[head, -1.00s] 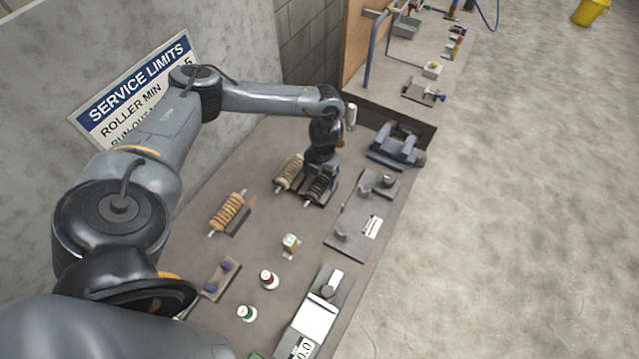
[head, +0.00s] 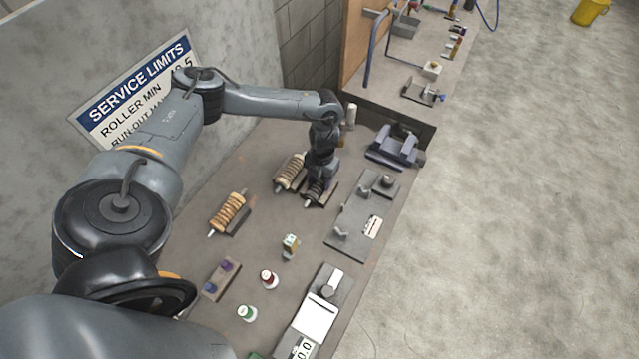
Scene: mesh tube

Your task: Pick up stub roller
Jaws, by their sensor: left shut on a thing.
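My left gripper (head: 318,180) points down over a dark ribbed roller (head: 313,193) at the back of the bench. It is shut on this roller, whose middle is partly hidden by the fingers. The roller is at its dark stand (head: 327,196); I cannot tell whether it is clear of it. A beige ribbed roller (head: 288,173) lies just left of it. A tan-orange ribbed roller (head: 228,211) lies on a stand nearer to me. No label shows which is the stub roller. My right gripper is not in view.
A grey plate with fittings (head: 347,215) lies right of the gripper, and a blue-grey fixture (head: 396,150) behind it. A small box (head: 290,245), red-capped (head: 268,279) and green-capped (head: 246,313) bottles and a scale (head: 316,317) stand nearer. The wall sign (head: 135,90) is at left.

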